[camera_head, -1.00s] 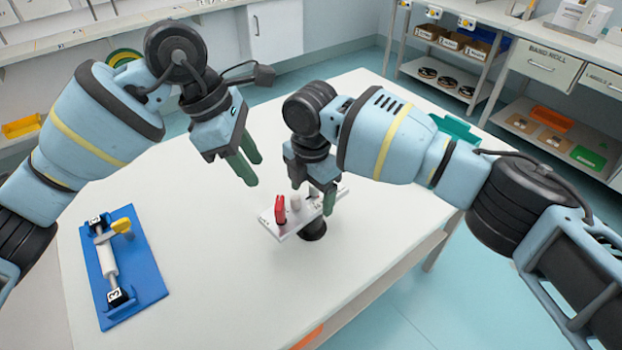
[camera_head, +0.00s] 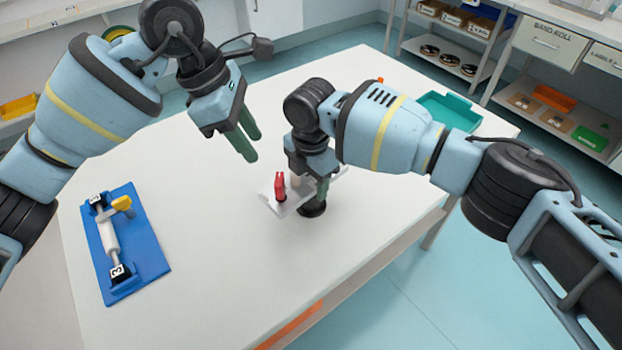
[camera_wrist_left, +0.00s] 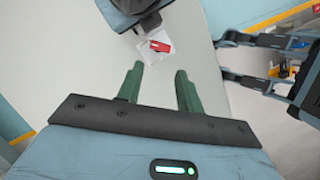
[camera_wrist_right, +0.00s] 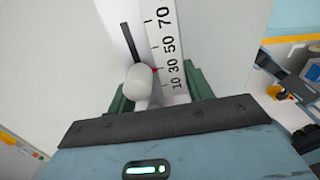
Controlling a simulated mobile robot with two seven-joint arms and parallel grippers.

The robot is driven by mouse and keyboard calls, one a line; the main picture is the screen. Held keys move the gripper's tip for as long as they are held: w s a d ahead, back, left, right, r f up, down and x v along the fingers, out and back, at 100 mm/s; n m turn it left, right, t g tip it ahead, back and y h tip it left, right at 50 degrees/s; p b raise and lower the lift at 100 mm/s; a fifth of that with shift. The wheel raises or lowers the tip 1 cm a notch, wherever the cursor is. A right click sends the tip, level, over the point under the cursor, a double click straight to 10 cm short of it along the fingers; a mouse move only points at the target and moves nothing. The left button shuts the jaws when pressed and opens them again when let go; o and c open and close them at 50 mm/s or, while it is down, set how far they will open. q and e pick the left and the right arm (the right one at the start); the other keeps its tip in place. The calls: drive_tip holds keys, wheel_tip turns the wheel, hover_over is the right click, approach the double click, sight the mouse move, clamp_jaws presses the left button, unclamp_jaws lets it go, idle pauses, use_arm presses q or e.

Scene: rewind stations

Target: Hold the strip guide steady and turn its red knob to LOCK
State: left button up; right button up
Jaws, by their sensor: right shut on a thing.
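The strip guide (camera_head: 275,203) is a white plate on a round black foot (camera_head: 312,209) on the table. Its red knob (camera_head: 280,187) stands up at the left end; it also shows in the left wrist view (camera_wrist_left: 160,46). I cannot read the LOCK mark. My right gripper (camera_head: 322,190) is shut on the strip guide, hiding its right part. In the right wrist view, its fingers flank the guide's number scale (camera_wrist_right: 167,45) and a white rounded post (camera_wrist_right: 138,82). My left gripper (camera_head: 250,148) is open and empty, above the table, apart from the knob.
A blue board (camera_head: 140,255) with a roller, yellow knob and number tags lies at the table's left. A teal tray (camera_head: 450,110) stands at the far right. The table (camera_head: 210,290) is clear in front of the guide. Shelves and drawers stand behind.

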use_arm(q)
drive_tip(key=shift+c, duration=0.2)
use_arm(e)
drive_tip(key=c, duration=0.3)
drive_tip(key=shift+c, duration=0.2)
use_arm(q)
drive_tip(key=m+t+y, duration=0.4)
drive_tip(key=m+t, duration=0.1)
drive_tip(key=m, duration=1.4)
approach(278, 183)
drive_tip(key=shift+w+a, duration=0.1)
drive_tip(key=shift+w, duration=0.1)
drive_tip(key=shift+f, duration=0.1)
drive_tip(key=x, duration=1.1)
drive_tip(key=shift+f, duration=0.45)
drive_tip(key=shift+n, duration=0.3)
clamp_jaws()
